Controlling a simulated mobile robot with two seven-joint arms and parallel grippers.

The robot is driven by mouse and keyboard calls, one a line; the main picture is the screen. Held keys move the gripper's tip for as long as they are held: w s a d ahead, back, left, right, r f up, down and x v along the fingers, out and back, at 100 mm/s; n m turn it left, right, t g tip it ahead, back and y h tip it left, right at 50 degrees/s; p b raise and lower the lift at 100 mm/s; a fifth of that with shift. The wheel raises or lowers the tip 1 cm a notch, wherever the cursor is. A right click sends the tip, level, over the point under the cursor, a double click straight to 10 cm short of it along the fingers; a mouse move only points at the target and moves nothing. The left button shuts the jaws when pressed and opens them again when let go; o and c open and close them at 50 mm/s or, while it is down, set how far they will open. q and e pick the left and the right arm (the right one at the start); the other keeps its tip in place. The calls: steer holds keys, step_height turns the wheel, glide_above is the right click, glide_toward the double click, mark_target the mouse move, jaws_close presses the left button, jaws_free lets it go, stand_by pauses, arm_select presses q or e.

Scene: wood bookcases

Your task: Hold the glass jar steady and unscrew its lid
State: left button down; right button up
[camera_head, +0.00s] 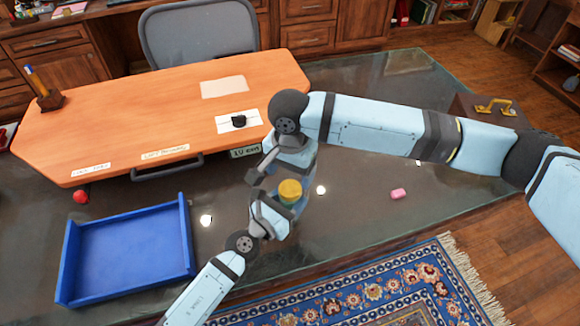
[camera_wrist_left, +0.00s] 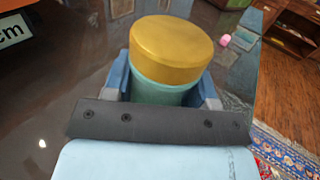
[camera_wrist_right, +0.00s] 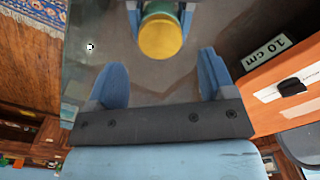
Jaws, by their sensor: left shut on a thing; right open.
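The jar (camera_wrist_left: 165,92) has a greenish glass body and a wide golden-yellow lid (camera_wrist_left: 172,48). It stands upright, with the lid seated on top. In the head view the lid (camera_head: 290,190) shows between my two arms, and the jar's body is partly hidden. My left gripper (camera_wrist_left: 165,95) is shut around the jar's body below the lid. My right gripper (camera_wrist_right: 155,82) is open and empty. In the right wrist view the lid (camera_wrist_right: 160,37) lies beyond its fingertips, apart from both fingers.
A blue tray (camera_head: 128,252) and a red ball (camera_head: 80,196) are at the left. An orange board (camera_head: 120,120) with labels and a black handle lies behind. A pink block (camera_head: 398,194) sits right of the jar. The dark glass tabletop (camera_head: 350,220) around the jar is mostly clear.

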mark_target(290, 188)
step_height(290, 188, down, 6)
steer(key=shift+r, duration=0.15)
steer(key=shift+c, duration=0.3)
steer(key=c, duration=0.9)
steer(key=shift+o, duration=0.2)
steer(key=n, duration=0.3)
steer(key=o, duration=1)
